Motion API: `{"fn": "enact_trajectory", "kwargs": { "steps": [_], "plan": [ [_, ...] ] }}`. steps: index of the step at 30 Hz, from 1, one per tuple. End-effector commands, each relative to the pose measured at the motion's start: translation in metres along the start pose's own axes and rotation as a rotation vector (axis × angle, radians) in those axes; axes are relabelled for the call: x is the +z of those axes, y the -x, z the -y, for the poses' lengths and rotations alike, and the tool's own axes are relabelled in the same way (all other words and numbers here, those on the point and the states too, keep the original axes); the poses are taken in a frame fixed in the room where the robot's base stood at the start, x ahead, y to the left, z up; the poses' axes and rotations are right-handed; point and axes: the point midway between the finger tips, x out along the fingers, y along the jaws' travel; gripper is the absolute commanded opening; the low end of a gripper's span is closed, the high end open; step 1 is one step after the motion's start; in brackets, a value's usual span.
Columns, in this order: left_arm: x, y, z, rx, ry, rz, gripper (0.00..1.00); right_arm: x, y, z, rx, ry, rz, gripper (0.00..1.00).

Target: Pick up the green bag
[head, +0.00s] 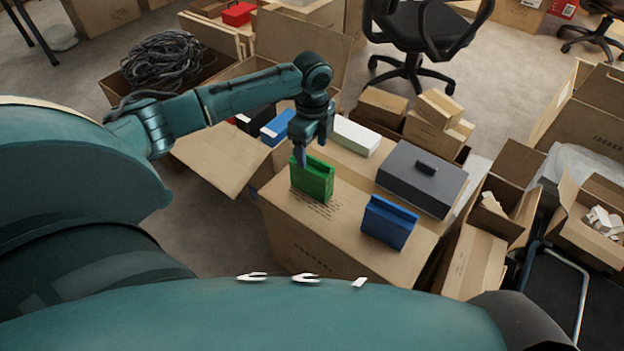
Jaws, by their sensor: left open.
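The green bag (313,180) stands upright on top of a closed carton (345,218), near its left edge. My left gripper (301,156) points down at the bag's top left corner, with its fingertips at or just behind the upper rim. I cannot tell whether the fingers touch the bag. The gripper is open, though its finger gap is hard to see from here. My right gripper is not in view.
On the same carton are a blue bag (389,222), a grey case (421,178) and a white box (356,136). Another blue item (279,127) lies behind my gripper. Open cartons (502,190) crowd the right. Office chairs (418,38) stand at the back.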

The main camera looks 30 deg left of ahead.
Motion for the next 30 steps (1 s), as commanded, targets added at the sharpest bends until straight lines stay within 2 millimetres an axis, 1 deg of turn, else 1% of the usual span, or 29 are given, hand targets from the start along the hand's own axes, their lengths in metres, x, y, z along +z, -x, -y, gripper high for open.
{"fn": "enact_trajectory", "kwargs": {
  "steps": [1, 5, 9, 12, 15, 24, 30],
  "plan": [
    [0.000, -0.006, 0.000, 0.000, 0.000, 0.000, 0.66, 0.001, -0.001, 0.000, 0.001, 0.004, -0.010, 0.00],
    [0.000, -0.013, 0.000, -0.001, 0.000, 0.000, 0.66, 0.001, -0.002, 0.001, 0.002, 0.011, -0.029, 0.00],
    [0.000, -0.036, -0.003, 0.001, 0.000, 0.001, 0.66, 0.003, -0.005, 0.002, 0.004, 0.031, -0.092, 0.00],
    [0.000, -0.050, -0.004, 0.001, 0.000, 0.000, 0.66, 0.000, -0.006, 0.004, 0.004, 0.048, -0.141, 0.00],
    [0.000, -0.059, -0.004, -0.001, -0.001, 0.000, 0.66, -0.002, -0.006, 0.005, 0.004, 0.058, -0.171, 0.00],
    [0.000, -0.060, -0.004, -0.001, -0.001, 0.000, 0.66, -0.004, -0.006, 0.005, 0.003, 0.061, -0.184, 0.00],
    [0.000, -0.060, -0.003, -0.002, -0.001, 0.000, 0.49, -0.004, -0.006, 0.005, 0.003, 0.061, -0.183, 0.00]
  ]
}}
